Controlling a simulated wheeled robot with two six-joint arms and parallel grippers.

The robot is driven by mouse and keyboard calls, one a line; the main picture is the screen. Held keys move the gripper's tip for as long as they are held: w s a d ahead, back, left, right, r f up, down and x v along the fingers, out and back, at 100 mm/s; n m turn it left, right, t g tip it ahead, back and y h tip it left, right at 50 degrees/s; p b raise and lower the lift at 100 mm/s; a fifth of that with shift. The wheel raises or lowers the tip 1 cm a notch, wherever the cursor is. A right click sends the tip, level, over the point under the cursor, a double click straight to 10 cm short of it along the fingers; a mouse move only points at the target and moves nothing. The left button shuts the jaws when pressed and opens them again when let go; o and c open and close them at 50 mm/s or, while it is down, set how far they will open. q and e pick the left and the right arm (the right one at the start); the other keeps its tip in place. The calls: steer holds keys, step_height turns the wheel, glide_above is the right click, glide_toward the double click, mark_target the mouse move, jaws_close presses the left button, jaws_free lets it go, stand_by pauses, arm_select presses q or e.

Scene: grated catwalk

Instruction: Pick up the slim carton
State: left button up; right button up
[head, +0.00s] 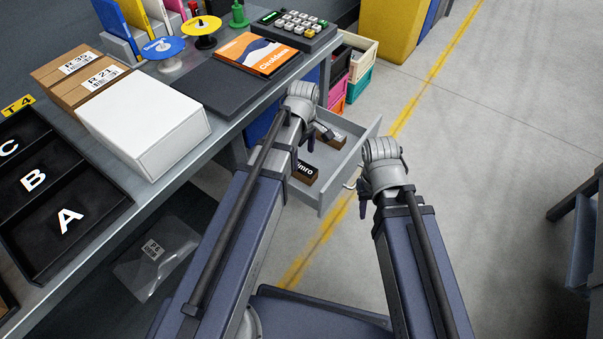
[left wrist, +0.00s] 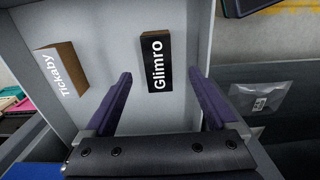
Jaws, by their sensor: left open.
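Two small cartons lie apart in an open grey drawer (head: 325,193). One has a black face reading "Glimro" (left wrist: 157,66); in the head view this carton (head: 304,173) is partly behind my left arm. The other is brown with a grey face reading "Tickaby" (left wrist: 62,70), and it also shows in the head view (head: 331,140). I cannot tell for sure which is the slim carton. My left gripper (left wrist: 160,76) is open and empty above the drawer, with the Glimro carton ahead between its fingers. My right gripper (head: 361,196) hangs outside the drawer, fingers mostly hidden.
The workbench at left holds a white box (head: 145,122), brown cartons (head: 78,75), a black lettered tray (head: 75,222) and a dark flat panel (head: 222,93). Colored crates (head: 357,70) stand beyond the drawer. The drawer walls surround the cartons.

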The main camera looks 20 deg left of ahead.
mark_target(301, 167)
arm_select(q)
steer(key=shift+w+a+f+b, duration=0.1)
steer(key=shift+f+b, duration=1.15)
steer(key=shift+f, duration=0.05)
steer(key=shift+w+a+f+b, duration=0.1)
steer(key=shift+w+f+b, duration=0.05)
steer(key=shift+f+b, duration=1.1)
steer(key=shift+w+a+f+b, duration=0.1)
steer(key=shift+f+b, duration=1.1)
steer(key=shift+f, duration=0.15)
steer(key=shift+r, duration=0.1)
jaws_close()
